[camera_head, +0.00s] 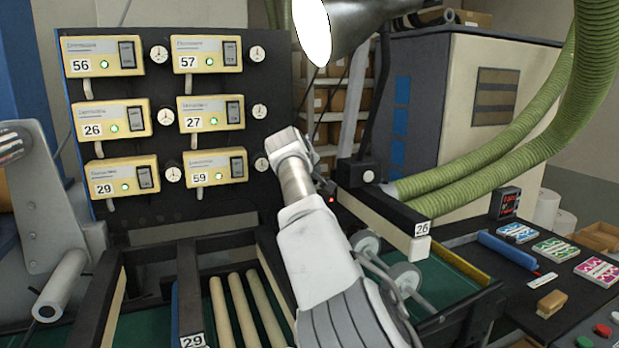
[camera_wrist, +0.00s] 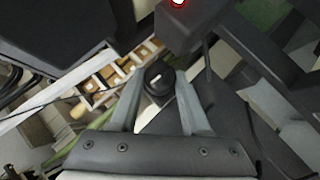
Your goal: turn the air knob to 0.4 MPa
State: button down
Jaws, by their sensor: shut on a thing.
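A small black knob (camera_wrist: 158,78) with a white mark on its top sits between my two grey fingertips in the wrist view. My gripper (camera_wrist: 157,88) is shut on it, one finger on each side. In the head view my own arm and wrist cover the knob and the fingers. I cannot read a pressure value at the knob in either view.
A black panel (camera_head: 227,82) with several beige numbered boxes and round dials stands at the left. A dark box with a red light (camera_head: 329,190) is just right of my wrist. Green hoses (camera_head: 480,165) hang at the right, above a black console (camera_head: 570,300).

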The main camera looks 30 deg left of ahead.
jog(key=shift+m+g+y, duration=0.3)
jog(key=shift+m+g, duration=0.1)
jog(key=shift+g, duration=0.1)
dwell(0.8)
jog(key=shift+c, duration=1.8)
grip_release()
jog(key=shift+w, duration=0.1)
jog(key=b+v, duration=0.7)
jog(key=v, duration=1)
jog(key=shift+s+b, duration=0.25)
jog(key=shift+b, duration=0.1)
jog(key=shift+r, duration=0.1)
